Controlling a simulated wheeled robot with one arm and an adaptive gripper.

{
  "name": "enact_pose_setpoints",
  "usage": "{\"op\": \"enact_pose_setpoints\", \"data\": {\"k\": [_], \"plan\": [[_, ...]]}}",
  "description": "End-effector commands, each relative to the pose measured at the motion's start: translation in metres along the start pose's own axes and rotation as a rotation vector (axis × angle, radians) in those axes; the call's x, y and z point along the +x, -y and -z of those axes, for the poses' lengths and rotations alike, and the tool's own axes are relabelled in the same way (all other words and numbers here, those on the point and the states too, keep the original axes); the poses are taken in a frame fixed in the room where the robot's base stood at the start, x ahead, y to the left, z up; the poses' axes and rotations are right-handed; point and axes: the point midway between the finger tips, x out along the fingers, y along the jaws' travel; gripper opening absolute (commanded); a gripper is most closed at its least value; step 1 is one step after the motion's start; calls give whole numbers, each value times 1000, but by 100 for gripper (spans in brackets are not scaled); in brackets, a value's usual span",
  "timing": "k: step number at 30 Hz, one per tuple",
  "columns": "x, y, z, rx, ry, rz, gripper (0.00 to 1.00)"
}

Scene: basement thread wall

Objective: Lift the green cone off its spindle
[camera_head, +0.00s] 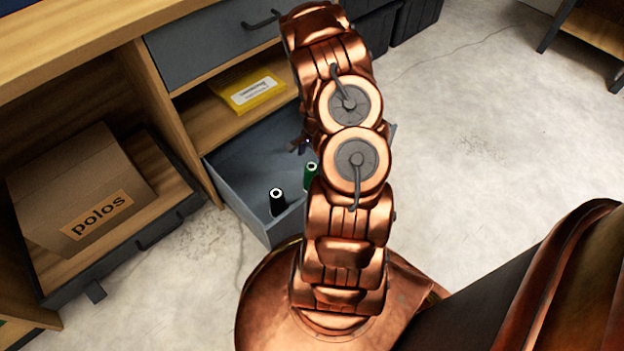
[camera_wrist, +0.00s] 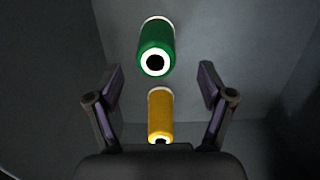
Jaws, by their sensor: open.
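The green cone (camera_head: 311,177) stands upright in the open grey drawer (camera_head: 239,205), partly hidden by my arm in the head view. In the wrist view the green cone (camera_wrist: 156,47) lies ahead of the fingertips, a little left of centre, with a white rim and dark hole facing the camera. My gripper (camera_wrist: 161,85) is open, its two fingers wide apart with nothing between the tips. A yellow cone (camera_wrist: 160,113) shows between the fingers lower down in the wrist view. In the head view a small part of my gripper (camera_head: 298,145) shows left of my arm. No spindle is clearly visible.
A yellow box (camera_head: 252,90) lies on the shelf above. A cardboard box (camera_head: 80,190) sits in an open drawer at left. Floor to the right is clear.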

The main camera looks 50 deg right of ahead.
Motion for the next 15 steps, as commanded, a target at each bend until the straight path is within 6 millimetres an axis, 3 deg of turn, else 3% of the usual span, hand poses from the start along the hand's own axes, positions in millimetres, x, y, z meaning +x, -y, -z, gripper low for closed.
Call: {"op": "enact_pose_setpoints", "data": {"k": [15], "plan": [[55,-7,3,-1,0,-2,80]]}}
